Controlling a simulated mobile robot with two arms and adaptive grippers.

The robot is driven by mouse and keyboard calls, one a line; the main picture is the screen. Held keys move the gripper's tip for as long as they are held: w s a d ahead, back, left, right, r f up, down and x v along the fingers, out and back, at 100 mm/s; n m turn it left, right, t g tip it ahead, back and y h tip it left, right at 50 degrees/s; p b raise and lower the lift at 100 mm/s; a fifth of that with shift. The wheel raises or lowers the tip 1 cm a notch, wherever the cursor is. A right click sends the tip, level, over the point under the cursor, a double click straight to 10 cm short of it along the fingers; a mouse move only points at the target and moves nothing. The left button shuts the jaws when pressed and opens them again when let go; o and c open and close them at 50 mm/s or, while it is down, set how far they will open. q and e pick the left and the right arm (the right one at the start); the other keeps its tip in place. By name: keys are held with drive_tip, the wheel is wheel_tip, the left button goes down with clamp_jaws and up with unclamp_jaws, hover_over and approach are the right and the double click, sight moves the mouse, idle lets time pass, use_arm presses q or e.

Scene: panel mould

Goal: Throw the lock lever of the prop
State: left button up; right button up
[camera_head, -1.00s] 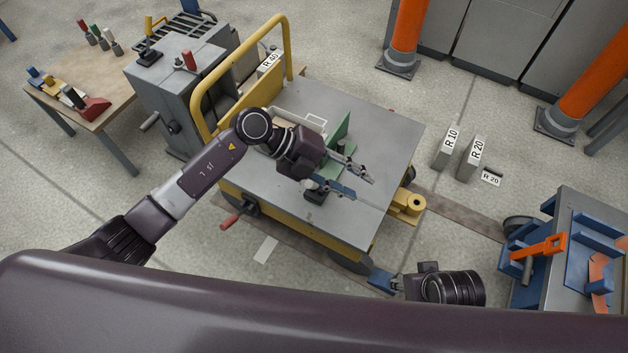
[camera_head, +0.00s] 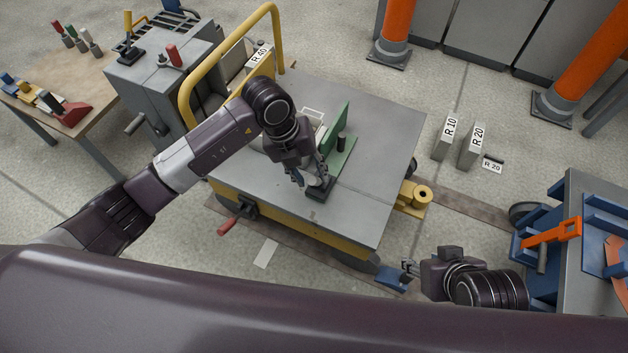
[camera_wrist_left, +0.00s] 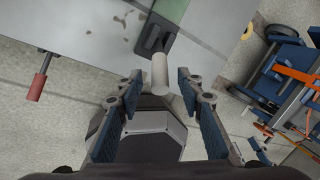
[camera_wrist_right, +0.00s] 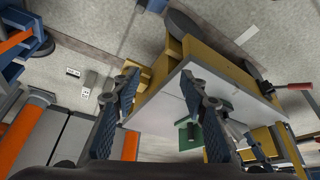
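On the cart's grey top (camera_head: 385,120), a green upright plate (camera_head: 337,130) stands on a green base. A dark block (camera_head: 320,193) with a pale round-ended handle, which looks like the lock lever, sits at its near end. In the left wrist view the pale lever (camera_wrist_left: 160,72) rises from the dark block (camera_wrist_left: 155,36) toward the camera. My left gripper (camera_head: 312,180) is over it, open. Its fingers (camera_wrist_left: 159,77) lie on either side of the lever's end, with gaps visible. My right gripper (camera_head: 407,270) is open and empty, off the cart's near right side.
A yellow rail (camera_head: 188,85) curves over the cart's left end. A red-handled crank (camera_head: 229,226) sticks out at the near side. A blue and grey stand with an orange bar (camera_head: 550,235) is at right. Weights marked R 10 (camera_head: 445,138) and R 20 (camera_head: 472,146) stand on the floor.

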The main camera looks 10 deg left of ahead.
use_arm(q)
drive_tip(key=shift+b+x, duration=0.3)
drive_tip(key=shift+x, duration=1.2)
use_arm(e)
drive_tip(key=shift+w+a+r+t+y, duration=0.1)
drive_tip(key=shift+w+a+r+t, duration=0.25)
drive_tip(key=shift+w, duration=0.45)
drive_tip(key=shift+w+a+r+t+y, duration=0.1)
drive_tip(key=shift+w+a+r+t, duration=0.15)
drive_tip(key=shift+w+t, duration=0.4)
drive_tip(key=shift+w+a+r+t+y, duration=0.15)
drive_tip(key=shift+w+r, duration=0.25)
drive_tip(key=shift+w, duration=0.55)
use_arm(q)
clamp_jaws()
